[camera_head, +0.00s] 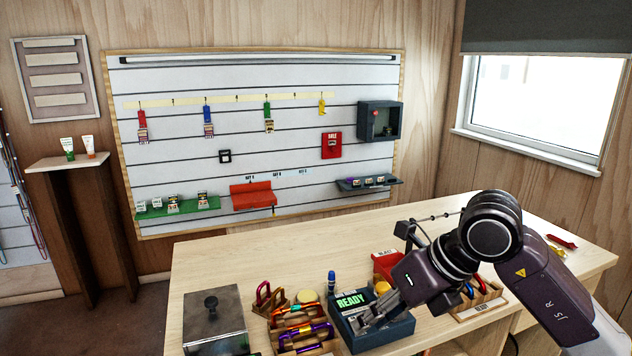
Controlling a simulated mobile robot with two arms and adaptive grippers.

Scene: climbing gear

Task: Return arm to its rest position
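My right arm comes in from the right and bends down over the workbench (250,262). My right gripper (372,316) points down and to the left, over the dark blue bin (380,340) with the "READY" label. Its grey fingers overlap the bin's inside in the picture, and I cannot tell whether they touch it or hold anything. The gap between the fingertips is too small to make out. My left gripper is not in view.
A metal box with a knob (214,318) stands at the bench's left. A wooden tray of carabiners (300,328), a blue marker (331,281) and a red bin (385,262) surround the gripper. A divided tray (478,306) lies below my arm. The back left of the bench is clear.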

